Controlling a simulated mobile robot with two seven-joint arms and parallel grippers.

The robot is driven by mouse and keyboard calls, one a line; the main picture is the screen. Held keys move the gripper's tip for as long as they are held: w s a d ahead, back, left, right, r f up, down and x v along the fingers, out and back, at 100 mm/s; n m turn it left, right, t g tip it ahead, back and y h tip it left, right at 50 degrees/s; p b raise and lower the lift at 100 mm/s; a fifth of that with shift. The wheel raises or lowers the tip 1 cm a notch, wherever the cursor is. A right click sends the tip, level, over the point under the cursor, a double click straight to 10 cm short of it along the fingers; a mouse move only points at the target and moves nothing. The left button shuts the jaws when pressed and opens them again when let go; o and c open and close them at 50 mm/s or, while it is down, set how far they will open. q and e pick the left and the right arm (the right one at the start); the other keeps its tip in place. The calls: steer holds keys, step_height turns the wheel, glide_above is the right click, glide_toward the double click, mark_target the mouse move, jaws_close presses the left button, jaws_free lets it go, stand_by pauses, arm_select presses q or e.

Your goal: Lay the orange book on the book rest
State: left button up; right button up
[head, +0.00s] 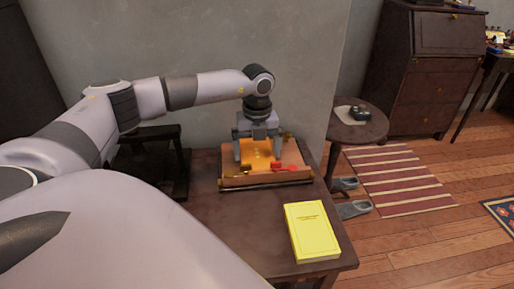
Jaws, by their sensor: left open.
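The orange book (256,148) lies on the wooden book rest (238,182), at the back of the dark table. My left gripper (257,158) points down over it, open, with one finger at each side of the book. Whether the fingers touch the book cannot be told. The gripper hides the book's upper part. My right gripper is not in view.
A yellow book (313,231) lies on the front right of the dark table (232,225). A small red thing (282,167) is on the rest's right side. A grey wall rises behind the table. A round side table (345,130) stands farther right.

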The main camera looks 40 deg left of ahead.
mark_target(257, 155)
arm_select(q)
step_height(257, 155, up, 12)
steer(key=shift+f+p, duration=0.15)
steer(key=shift+p, duration=0.2)
stand_by(0.5)
